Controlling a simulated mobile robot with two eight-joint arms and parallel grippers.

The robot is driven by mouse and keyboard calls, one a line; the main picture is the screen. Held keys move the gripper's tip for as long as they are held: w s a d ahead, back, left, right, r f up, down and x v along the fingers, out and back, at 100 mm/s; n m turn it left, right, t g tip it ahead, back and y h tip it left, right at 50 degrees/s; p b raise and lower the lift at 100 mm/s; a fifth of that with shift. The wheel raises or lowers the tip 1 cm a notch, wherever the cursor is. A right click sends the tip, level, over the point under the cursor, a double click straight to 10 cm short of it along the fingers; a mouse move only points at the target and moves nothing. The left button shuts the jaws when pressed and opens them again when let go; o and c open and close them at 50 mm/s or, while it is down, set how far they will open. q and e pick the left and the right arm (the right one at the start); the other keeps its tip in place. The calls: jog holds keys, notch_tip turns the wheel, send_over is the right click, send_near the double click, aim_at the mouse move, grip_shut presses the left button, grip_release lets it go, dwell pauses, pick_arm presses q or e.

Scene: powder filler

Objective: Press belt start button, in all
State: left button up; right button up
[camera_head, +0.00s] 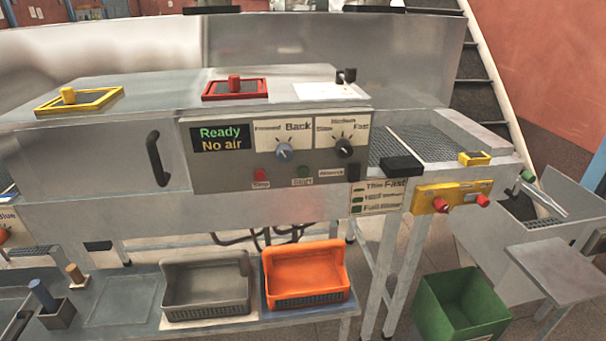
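The grey control panel (280,155) is on the front of the steel machine. A small green button (304,171) sits low on the panel, above a label that seems to read "Start". A red button (260,174) is left of it, above a label that seems to read "Stop". The display (222,138) reads "Ready" and "No air". A yellow box (452,197) with two red knobs is on the conveyor side at the right. I cannot tell which control is the belt start. Neither of my grippers is in view.
A selector knob (284,151) and a black speed knob (344,148) sit above the buttons. A black handle (158,158) sticks out at the left. Below are a grey bin (206,311), an orange bin (306,296) and a green box (462,312). The space before the panel is clear.

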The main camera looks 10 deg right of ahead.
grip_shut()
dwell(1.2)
